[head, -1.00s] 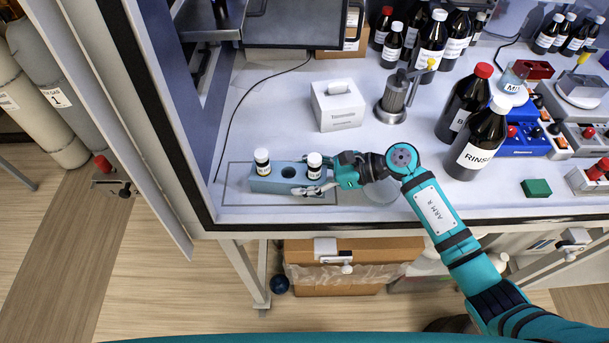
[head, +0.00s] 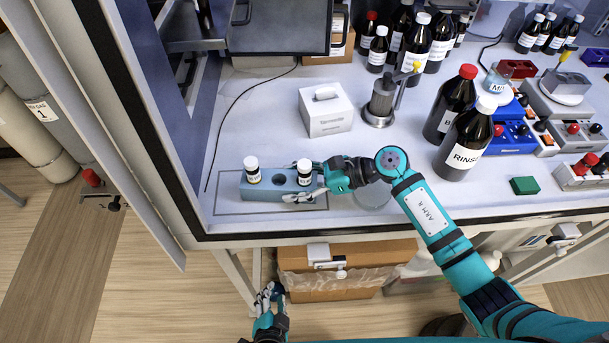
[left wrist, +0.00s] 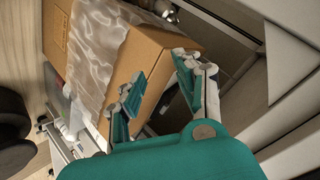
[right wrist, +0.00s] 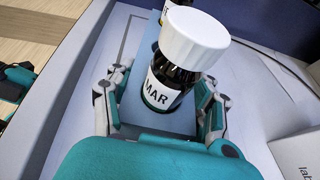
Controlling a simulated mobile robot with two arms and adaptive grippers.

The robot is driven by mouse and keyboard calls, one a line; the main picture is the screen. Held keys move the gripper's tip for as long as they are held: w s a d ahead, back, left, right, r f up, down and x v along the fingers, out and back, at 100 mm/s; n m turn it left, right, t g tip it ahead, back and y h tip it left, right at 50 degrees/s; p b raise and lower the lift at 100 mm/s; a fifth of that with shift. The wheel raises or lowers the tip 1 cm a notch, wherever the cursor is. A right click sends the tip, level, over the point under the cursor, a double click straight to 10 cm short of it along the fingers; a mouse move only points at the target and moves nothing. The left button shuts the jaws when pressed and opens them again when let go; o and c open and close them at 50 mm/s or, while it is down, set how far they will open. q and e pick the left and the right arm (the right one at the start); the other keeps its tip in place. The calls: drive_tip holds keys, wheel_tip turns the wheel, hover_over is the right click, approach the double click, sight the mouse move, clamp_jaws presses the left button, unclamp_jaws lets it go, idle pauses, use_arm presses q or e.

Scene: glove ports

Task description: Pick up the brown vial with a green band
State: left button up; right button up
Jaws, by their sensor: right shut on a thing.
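The brown vial with a white cap (head: 304,172) stands upright at the right end of a blue-grey block (head: 279,193). In the right wrist view this vial (right wrist: 172,75) has a white label reading "MAR", with a little green low on it. A second white-capped vial (head: 252,170), with a yellow band, stands at the block's left end. My left gripper (head: 270,292) is open and empty, below the bench front; its spread fingers show in the left wrist view (left wrist: 165,95).
An empty hole (head: 279,179) lies between the vials. A white tissue box (head: 325,112), a metal stand (head: 381,103) and tall brown bottles (head: 466,140) are behind and to the right. A cardboard box (head: 345,262) is under the bench, near my left gripper.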

use_arm(q)
drive_tip(key=d+r+n+t+h, duration=0.15)
drive_tip(key=d+r+t, duration=0.35)
drive_tip(key=r, duration=0.9)
drive_tip(key=n+t, duration=0.2)
drive_tip(key=n, duration=0.5)
approach(304, 170)
drive_tip(key=w, duration=0.4)
drive_tip(key=shift+d+r, duration=0.1)
drive_tip(key=shift+d, duration=0.15)
drive_tip(key=shift+w+d, duration=0.15)
drive_tip(key=shift+w, duration=1.25)
drive_tip(key=shift+w+d, duration=0.1)
drive_tip(key=shift+w, duration=1.3)
drive_tip(key=c, duration=0.6)
